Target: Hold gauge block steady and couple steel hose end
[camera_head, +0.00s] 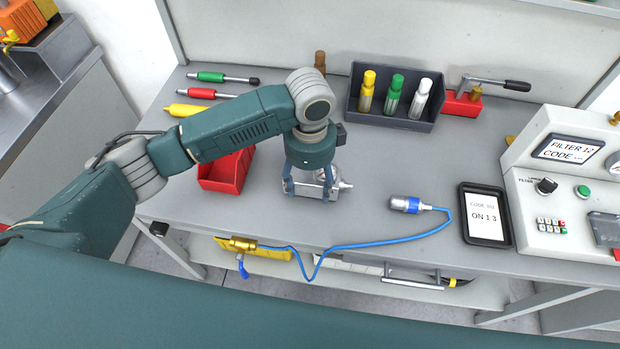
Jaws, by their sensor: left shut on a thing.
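My left gripper (311,192) points down over the bench, its fingers around a silvery metal block (343,185), which looks like the gauge block. The block sits at the bench top with a small fitting sticking out to its right. The gripper covers much of it. The steel hose end (404,204), silver with a blue band, lies on the bench to the right, apart from the block. Its blue hose (395,241) runs over the bench's front edge to a brass fitting (241,244) below. My right gripper is not in view.
A red bin (226,171) stands left of the gripper. A dark tray (362,118) with yellow, green and white bottles stands behind. A tablet (484,215) and test panel (560,190) are at right. Screwdriver-like tools (213,94) lie back left. Bench between block and hose end is clear.

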